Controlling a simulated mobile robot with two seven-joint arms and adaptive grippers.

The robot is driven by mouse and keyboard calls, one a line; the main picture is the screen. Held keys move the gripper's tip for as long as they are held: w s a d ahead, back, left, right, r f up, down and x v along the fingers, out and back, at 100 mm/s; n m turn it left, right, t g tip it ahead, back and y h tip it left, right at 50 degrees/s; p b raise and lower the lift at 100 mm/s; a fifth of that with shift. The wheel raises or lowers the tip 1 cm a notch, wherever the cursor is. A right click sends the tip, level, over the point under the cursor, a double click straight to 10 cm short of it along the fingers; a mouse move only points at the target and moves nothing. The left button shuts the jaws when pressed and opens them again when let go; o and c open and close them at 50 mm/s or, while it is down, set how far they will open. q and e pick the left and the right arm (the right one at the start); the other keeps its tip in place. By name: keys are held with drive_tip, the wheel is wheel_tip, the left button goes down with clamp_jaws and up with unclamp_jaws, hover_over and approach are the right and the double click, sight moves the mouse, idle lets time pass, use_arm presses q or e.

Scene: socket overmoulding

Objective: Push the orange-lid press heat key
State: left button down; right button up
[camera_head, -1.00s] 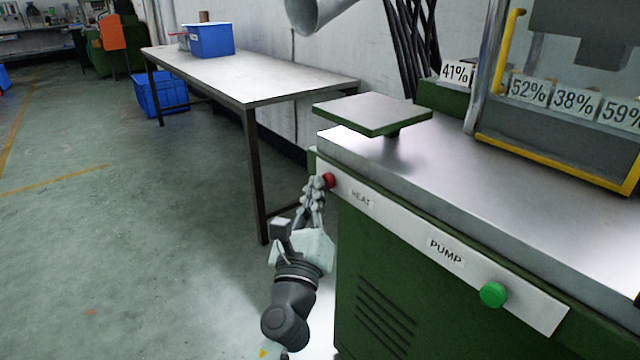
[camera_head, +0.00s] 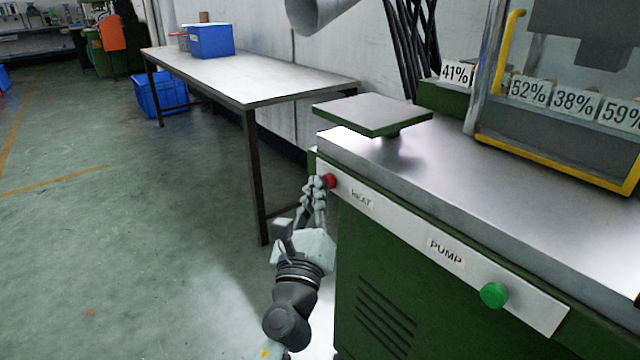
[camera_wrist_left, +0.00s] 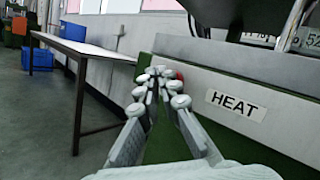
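The heat key is a red round button (camera_head: 329,181) at the left end of the pale front strip of the green press (camera_head: 430,265). The HEAT label (camera_head: 361,199) is just right of it. My left gripper (camera_head: 316,184) is at the key's left side, fingers pointing at the strip. In the left wrist view its fingers (camera_wrist_left: 158,74) converge to closed tips with nothing between them. They partly cover the red key (camera_wrist_left: 180,76); whether they touch it I cannot tell. No orange lid shows; the press guard has yellow edges. My right gripper is not in view.
A green button (camera_head: 493,295) sits right of the PUMP label on the same strip. A small raised plate (camera_head: 372,113) stands on the press top. A table (camera_head: 270,86) with a blue bin (camera_head: 211,40) is behind left. The floor at left is clear.

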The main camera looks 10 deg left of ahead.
use_arm(q)
drive_tip(key=shift+s+a+f, duration=0.1)
drive_tip(key=shift+s+a, duration=0.75)
drive_tip(key=shift+s, duration=0.3)
drive_tip(key=shift+s+a+f, duration=0.1)
drive_tip(key=shift+s+a, duration=0.7)
drive_tip(key=shift+s, duration=0.3)
